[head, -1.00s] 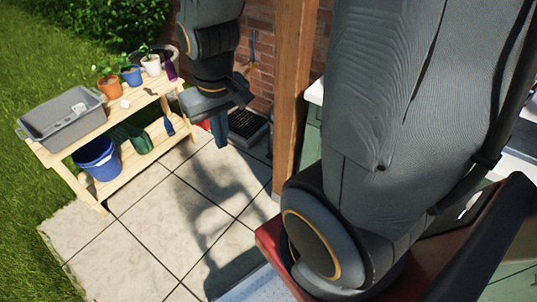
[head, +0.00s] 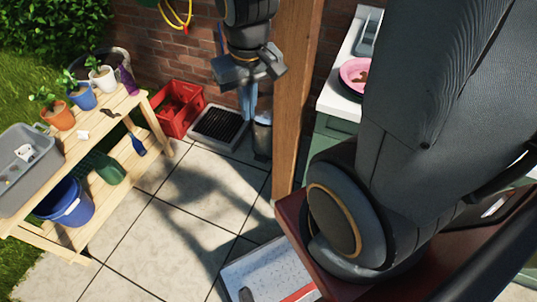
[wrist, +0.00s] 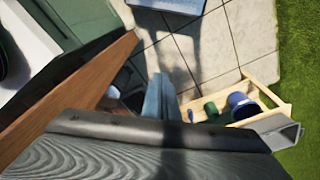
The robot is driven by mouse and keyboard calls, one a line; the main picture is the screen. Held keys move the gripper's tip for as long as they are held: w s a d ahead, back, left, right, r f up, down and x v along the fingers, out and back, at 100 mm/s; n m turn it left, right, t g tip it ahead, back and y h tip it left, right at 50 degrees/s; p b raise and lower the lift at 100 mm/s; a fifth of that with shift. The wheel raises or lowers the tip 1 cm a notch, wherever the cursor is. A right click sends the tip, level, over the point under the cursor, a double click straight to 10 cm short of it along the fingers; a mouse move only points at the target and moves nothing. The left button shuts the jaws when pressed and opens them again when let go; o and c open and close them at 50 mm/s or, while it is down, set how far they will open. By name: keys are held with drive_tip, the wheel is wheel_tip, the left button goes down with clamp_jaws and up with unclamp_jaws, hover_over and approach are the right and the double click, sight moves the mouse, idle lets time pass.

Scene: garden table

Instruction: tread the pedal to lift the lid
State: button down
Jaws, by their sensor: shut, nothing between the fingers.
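A small grey metal bin (head: 262,136) stands on the paving beside the wooden post in the head view. Its upper part shows at the right of my gripper's fingers. Its pedal cannot be made out. My gripper (head: 247,116) points down, shut and empty, and overlaps the bin's left side in the picture. I cannot tell whether it touches the bin. In the wrist view my gripper's blue-grey fingers (wrist: 160,92) are together, with dark shapes to their left that I cannot identify clearly.
A wooden post (head: 296,100) stands right of the bin. A black grate tray (head: 218,126) and a red crate (head: 181,107) lie left of it by the brick wall. A potting bench (head: 150,128) is at left. Paving (head: 165,225) in front is clear.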

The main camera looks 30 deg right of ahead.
drive_tip(key=shift+a, duration=0.1)
drive_tip(key=m+t+h+b, duration=0.3)
drive_tip(key=m+b, duration=0.7)
drive_tip(key=b, duration=4.4)
hover_over(261, 159)
drive_tip(key=s+a, duration=0.3)
drive_tip(key=a, duration=0.1)
wheel_tip(261, 159, down, 85)
drive_tip(key=g+h, duration=0.1)
drive_tip(key=shift+f, duration=0.1)
drive_tip(key=shift+b+x, duration=2.5)
drive_tip(key=shift+x, duration=0.95)
drive_tip(key=shift+f, duration=0.1)
